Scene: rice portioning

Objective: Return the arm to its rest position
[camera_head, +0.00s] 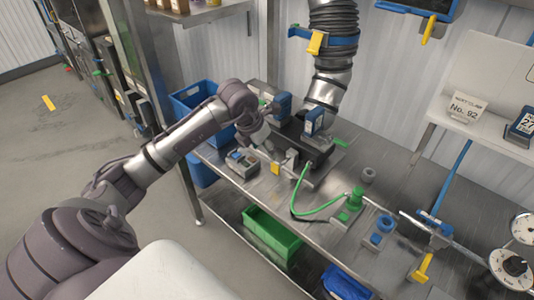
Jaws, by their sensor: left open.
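My left arm (185,138) comes in from the lower left and reaches over the metal workbench (340,180). Its wrist bends down at the far end. My left gripper (268,148) is over the bench's left part, beside a dark box-like device (308,150) with blue parts. It is open, with nothing visible in it; the fingertips are small and partly hard to make out. My right gripper is not in view. I see no rice or bowl clearly.
A small grey device (242,162) sits at the bench's left edge. A green hose (318,211) runs to a green fitting (355,199). A thick ribbed duct (333,55) hangs behind. Blue bins (190,97) stand left; a green crate (270,238) is below. Open floor lies left.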

